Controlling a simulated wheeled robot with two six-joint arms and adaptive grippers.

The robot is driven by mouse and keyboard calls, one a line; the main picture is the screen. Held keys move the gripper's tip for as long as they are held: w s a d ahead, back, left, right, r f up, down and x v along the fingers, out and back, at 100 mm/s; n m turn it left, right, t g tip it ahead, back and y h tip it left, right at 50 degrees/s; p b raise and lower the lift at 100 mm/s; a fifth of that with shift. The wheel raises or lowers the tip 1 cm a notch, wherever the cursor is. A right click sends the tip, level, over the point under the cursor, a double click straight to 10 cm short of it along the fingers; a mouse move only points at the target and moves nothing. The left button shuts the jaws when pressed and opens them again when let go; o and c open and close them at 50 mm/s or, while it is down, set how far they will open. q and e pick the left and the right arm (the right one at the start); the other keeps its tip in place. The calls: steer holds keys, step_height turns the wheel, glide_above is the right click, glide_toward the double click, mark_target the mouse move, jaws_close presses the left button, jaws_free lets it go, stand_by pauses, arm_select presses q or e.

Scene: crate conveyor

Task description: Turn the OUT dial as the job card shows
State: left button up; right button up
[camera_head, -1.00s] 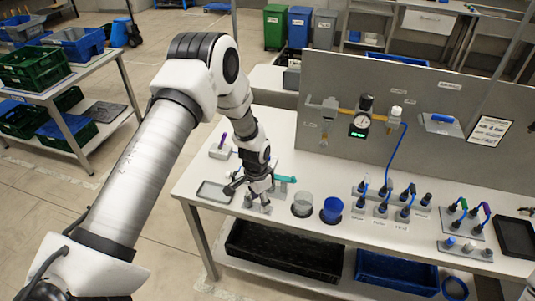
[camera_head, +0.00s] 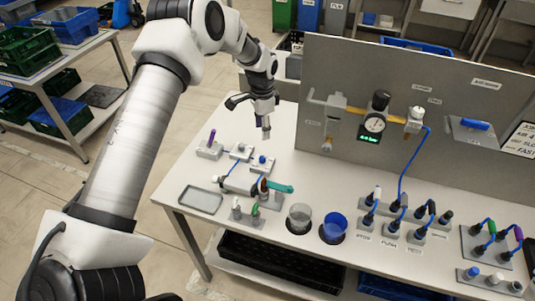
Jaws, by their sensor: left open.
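My left gripper (camera_head: 264,128) is open and empty, hanging above the back left of the table, behind the small fixtures. I cannot read any OUT label, so I cannot tell which part is the OUT dial. The job card (camera_head: 522,140) on the grey panel is cut by the right edge. My right gripper is not in view.
A grey tray (camera_head: 200,200) lies at the table's left front. A clear cup (camera_head: 299,218) and a blue cup (camera_head: 334,229) stand near the front edge. The upright grey panel (camera_head: 340,70) carries a gauge (camera_head: 374,124). Several tubed fittings stand at the right.

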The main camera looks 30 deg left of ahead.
mark_target(262, 158)
arm_select(q)
steer(key=f+b, duration=0.2)
steer(key=s+f+b, duration=0.1)
steer(key=f, duration=0.1)
steer(key=shift+s+d+b, duration=0.15)
steer(key=shift+b, duration=0.2)
steer(key=shift+w+f, duration=0.2)
steer(key=shift+f, duration=0.05)
step_height(262, 158, down, 7)
steer(key=p, duration=0.2)
steer(key=shift+p, duration=0.3)
steer(key=shift+w+f, duration=0.2)
steer(key=shift+f, duration=0.15)
steer(key=shift+s+r, duration=0.1)
jaws_close()
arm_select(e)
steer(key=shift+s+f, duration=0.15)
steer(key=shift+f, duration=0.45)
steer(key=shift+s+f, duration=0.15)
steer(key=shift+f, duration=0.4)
